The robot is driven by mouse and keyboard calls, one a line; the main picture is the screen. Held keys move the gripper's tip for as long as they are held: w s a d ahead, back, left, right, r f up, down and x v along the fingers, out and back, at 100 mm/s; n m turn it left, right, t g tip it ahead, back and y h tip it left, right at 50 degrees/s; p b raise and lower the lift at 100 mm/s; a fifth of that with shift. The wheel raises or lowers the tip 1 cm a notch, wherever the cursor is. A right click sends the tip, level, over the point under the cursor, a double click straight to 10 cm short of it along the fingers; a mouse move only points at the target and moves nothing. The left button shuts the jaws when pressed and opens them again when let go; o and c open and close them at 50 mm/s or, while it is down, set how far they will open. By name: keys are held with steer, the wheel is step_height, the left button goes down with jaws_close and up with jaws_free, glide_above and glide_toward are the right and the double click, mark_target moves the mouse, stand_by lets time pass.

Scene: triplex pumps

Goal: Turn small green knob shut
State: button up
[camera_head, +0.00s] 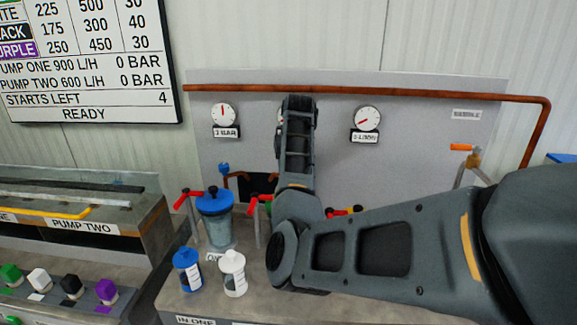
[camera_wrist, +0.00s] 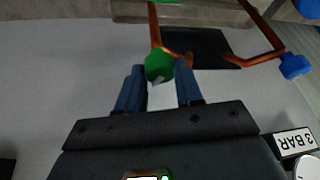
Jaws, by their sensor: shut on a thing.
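The small green knob (camera_wrist: 158,66) sits at the copper pipe in the wrist view, between the two blue-grey fingers of my gripper (camera_wrist: 163,72). My gripper is shut on it, though the left finger's contact shows more clearly than the right's. A pale pointed mark shows on the knob's near side. In the head view my arm covers the place where the knob sits, and the fingertips are hidden.
A blue knob (camera_wrist: 295,65) is at the pipe's other branch; it also shows in the head view (camera_head: 224,168). Red-handled valves (camera_head: 188,196), a blue-lidded vessel (camera_head: 215,205), and blue (camera_head: 187,270) and white (camera_head: 232,273) bottles stand left of my arm. Gauges (camera_head: 223,115) are on the panel.

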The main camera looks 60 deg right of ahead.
steer(key=n+y, duration=0.1)
steer(key=n, duration=0.1)
steer(key=n+t+y, duration=0.1)
steer(key=n, duration=0.2)
steer(key=shift+d+r+n, duration=0.1)
steer(key=shift+n, duration=0.2)
steer(key=shift+w, duration=0.1)
stand_by(0.4)
steer(key=o, duration=1)
steer(key=shift+b+v, duration=0.65)
steer(key=shift+v, duration=3.25)
